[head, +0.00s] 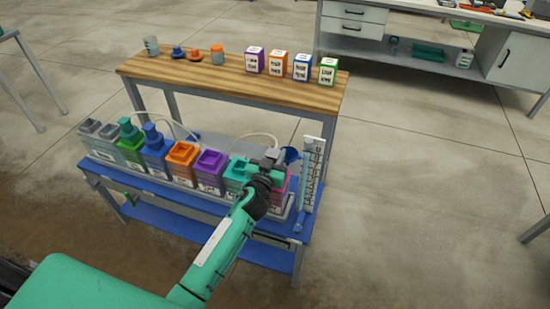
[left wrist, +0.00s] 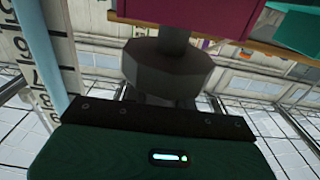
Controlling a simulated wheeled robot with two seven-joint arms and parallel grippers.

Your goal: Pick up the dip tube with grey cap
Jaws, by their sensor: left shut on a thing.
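My left gripper (head: 262,168) is over the right end of the row of tanks, beside the magenta tank (head: 280,185). It is shut on the dip tube with grey cap. In the left wrist view the grey, many-sided cap (left wrist: 168,72) sits at the jaws (left wrist: 165,100), and a dark stem runs from it toward the magenta tank (left wrist: 200,12). My gripper hides most of the cap and tube in the head view. Whether the tube's lower end is inside the tank cannot be told. My right gripper is not in view.
Teal (head: 236,172), purple (head: 211,165) and orange (head: 182,156) tanks stand to the left. A clear graduated column (head: 312,165) and a blue funnel (head: 291,155) are close on the right. A wooden shelf (head: 220,83) with labelled boxes is behind.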

